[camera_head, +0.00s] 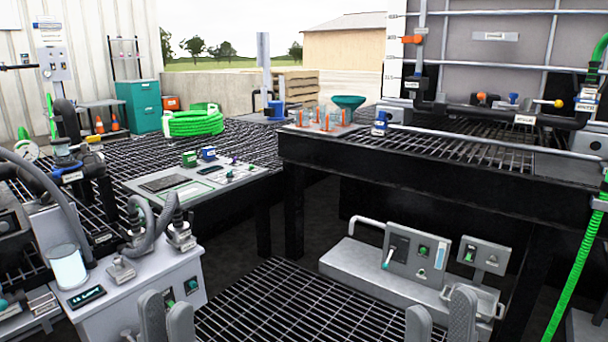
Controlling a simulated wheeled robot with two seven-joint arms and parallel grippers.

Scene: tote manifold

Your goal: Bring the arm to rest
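My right gripper (440,322) shows at the bottom edge, right of centre. Its two grey fingers stand apart with a clear gap, and nothing shows between them. Both arms are out of view below the picture's edge.
A white cabinet (130,297) with grey hoses stands by my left gripper. A grey control unit (350,268) stands beyond my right gripper. A dark raised bench (430,172) is behind it. The grated floor (290,312) between the grippers looks clear. A green hose (572,275) hangs at right.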

